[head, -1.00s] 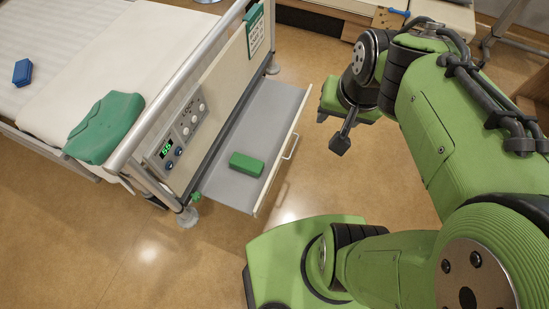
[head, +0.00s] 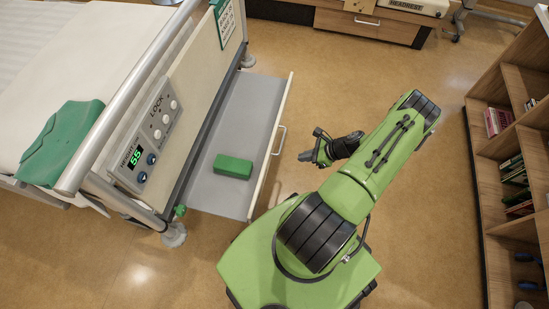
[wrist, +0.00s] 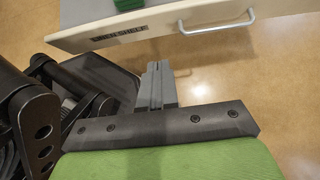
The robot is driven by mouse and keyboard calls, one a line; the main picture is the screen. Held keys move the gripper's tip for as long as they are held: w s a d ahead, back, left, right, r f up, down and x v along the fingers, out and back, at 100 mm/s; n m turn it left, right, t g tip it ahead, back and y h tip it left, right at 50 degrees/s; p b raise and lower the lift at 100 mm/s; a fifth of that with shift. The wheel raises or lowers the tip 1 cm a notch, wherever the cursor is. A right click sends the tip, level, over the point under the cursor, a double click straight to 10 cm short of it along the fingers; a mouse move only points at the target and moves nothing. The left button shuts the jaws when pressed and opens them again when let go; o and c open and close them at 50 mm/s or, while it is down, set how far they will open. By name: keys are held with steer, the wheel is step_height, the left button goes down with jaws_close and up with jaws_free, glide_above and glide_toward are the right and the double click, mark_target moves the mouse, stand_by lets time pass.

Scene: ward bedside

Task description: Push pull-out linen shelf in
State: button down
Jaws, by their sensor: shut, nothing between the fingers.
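The pull-out linen shelf (head: 234,110) stands out from the foot end of the bed. It is a grey tray with a cream front panel and a metal handle (head: 279,140). A green block (head: 233,166) lies on the shelf toward its near end. My gripper (head: 302,158) is to the right of the shelf front, apart from it, with its fingers pointing toward the handle. In the wrist view my gripper (wrist: 157,70) is shut and empty. There the shelf's front panel (wrist: 155,28) and handle (wrist: 217,24) show beyond the fingertips, with a gap of floor between.
The bed's control panel (head: 147,140) with a green display is left of the shelf. A green cloth (head: 62,143) lies on the bed. A wooden bookcase (head: 490,150) stands at the right, a low drawer unit (head: 365,22) at the back. Floor between is clear.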

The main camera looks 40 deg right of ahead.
mark_target(268, 161)
steer(key=b+x, duration=0.1)
steer(key=x, duration=0.3)
steer(key=r+b+x, duration=0.1)
steer(key=x, duration=0.3)
steer(key=w+a+b+x, duration=0.1)
steer(key=x, duration=0.3)
steer(key=shift+w+r+b, duration=0.1)
steer(key=shift+r+b, duration=0.3)
steer(key=shift+w+a, duration=0.25)
steer(key=shift+r, duration=0.1)
